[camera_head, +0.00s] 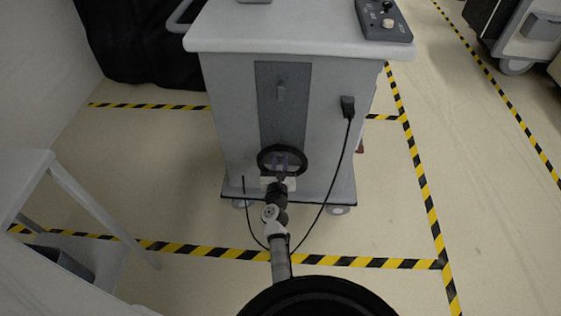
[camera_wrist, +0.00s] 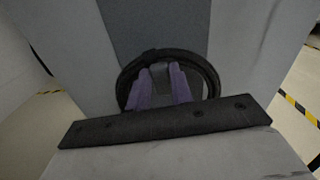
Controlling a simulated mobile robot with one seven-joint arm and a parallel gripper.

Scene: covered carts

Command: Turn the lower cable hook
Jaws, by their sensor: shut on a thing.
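The lower cable hook (camera_wrist: 160,72) is a small grey piece on the dark vertical panel of the grey cart (camera_head: 225,120). It shows between my fingertips in the wrist view and is mostly hidden by my gripper in the head view. My gripper (camera_wrist: 161,82) has purple fingers, closed on the hook from both sides; it also shows in the head view (camera_head: 281,162). A black cable coil (camera_head: 260,156) forms a ring around the hook and my fingers; it also shows in the wrist view (camera_wrist: 214,80). The upper cable hook (camera_head: 281,91) points downward higher on the panel.
A black plug (camera_head: 348,102) sits on the cart's right front, its cable hanging down to the right of my arm. A control box (camera_head: 385,22) is on the cart top. A grey frame (camera_head: 80,205) stands at left. Striped tape marks the floor, which is open at right.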

